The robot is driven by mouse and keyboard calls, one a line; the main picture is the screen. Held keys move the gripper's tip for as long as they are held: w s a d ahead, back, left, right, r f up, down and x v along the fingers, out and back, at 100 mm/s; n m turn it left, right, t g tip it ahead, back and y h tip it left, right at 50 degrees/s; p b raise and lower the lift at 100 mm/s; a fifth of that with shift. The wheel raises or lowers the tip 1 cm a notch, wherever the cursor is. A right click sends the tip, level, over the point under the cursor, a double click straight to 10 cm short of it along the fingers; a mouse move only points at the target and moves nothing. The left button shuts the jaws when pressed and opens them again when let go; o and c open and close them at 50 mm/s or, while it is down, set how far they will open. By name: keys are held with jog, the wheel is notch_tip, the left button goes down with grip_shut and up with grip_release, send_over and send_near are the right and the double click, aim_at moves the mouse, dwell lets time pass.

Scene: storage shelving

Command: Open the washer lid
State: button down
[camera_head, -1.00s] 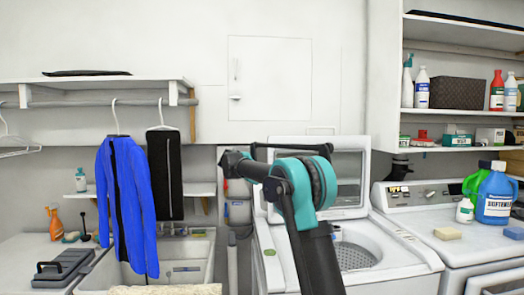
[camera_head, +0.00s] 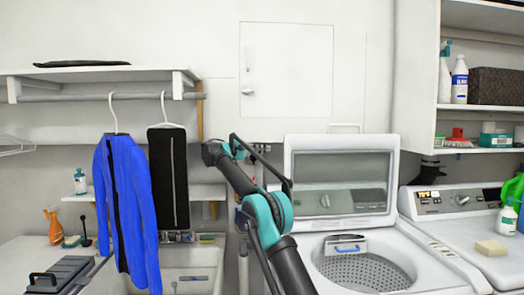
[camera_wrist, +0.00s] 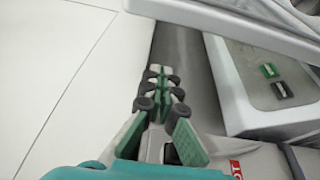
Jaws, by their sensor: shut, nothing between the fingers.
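The washer (camera_head: 428,262) stands right of the middle in the head view. Its lid (camera_head: 340,171), a white frame with a grey window, stands raised and roughly upright behind the open drum (camera_head: 362,272). My arm reaches up to the left of the lid in that view; my gripper's fingertips are not clear there. In the wrist view my gripper (camera_wrist: 160,76) is shut and empty, with its fingers together over a grey gap. A white-framed panel is to its right, apart from the fingers; I cannot tell for sure that it is the lid.
A blue jacket (camera_head: 128,205) and a black garment (camera_head: 168,180) hang at the left. A sink (camera_head: 190,283) is below them. A second machine (camera_head: 470,228) with a sponge (camera_head: 491,247) stands at the right. Shelves with bottles (camera_head: 459,82) are above it.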

jog(key=s+d, duration=0.1)
jog(key=d, duration=0.5)
jog(key=shift+s+d, duration=0.15)
jog(key=shift+s, duration=0.25)
jog(key=s+m, duration=0.2)
jog(key=s, duration=0.5)
jog(key=shift+h, duration=0.4)
jog(key=shift+d, duration=0.1)
